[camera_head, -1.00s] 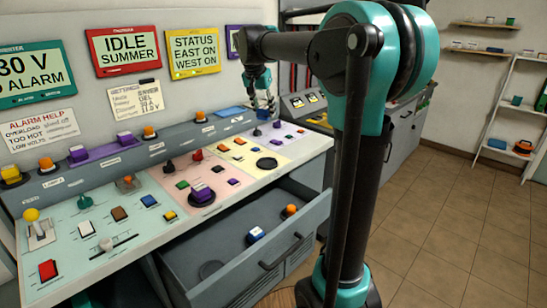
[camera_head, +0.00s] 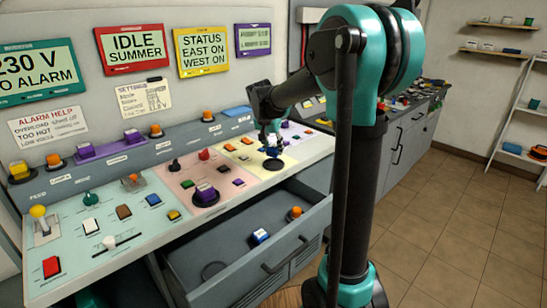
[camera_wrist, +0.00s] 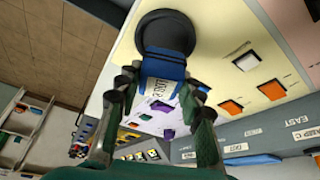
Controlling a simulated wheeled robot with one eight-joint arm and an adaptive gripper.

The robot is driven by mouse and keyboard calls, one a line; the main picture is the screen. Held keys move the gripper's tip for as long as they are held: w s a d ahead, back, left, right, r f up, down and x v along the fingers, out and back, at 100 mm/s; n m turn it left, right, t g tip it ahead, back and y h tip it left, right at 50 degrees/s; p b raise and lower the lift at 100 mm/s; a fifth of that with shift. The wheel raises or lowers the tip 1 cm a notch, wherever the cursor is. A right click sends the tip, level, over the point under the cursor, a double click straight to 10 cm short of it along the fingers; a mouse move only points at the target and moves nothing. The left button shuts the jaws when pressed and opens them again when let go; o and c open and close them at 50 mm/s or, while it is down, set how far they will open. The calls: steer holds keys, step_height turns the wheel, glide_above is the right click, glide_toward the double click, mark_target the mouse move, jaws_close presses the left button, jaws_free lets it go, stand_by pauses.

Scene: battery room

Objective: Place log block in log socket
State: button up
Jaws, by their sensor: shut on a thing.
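A blue block (camera_wrist: 163,65) with a white lettered label is held between the fingers of my gripper (camera_wrist: 160,88). In the head view, my gripper (camera_head: 271,138) is above the console's pale yellow panel, with the block (camera_head: 272,152) small beneath it. A round black socket (camera_wrist: 166,33) lies just beyond the block in the wrist view, and the block's end overlaps its rim there. The socket (camera_head: 273,165) also shows in the head view, just below the block. I cannot tell whether block and socket touch. The label's text is not clearly readable.
Buttons stand near the socket, including an orange one (camera_wrist: 272,89) and a white one (camera_wrist: 246,61). An open drawer (camera_head: 215,283) juts out below, holding a blue-and-white block (camera_head: 260,236) and an orange one (camera_head: 296,212).

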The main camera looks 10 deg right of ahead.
mark_target(273, 156)
steer(key=shift+f, duration=2.05)
steer(key=shift+f, duration=0.1)
steer(key=o, duration=1.2)
steer(key=shift+c, duration=0.2)
steer(key=v, duration=1.2)
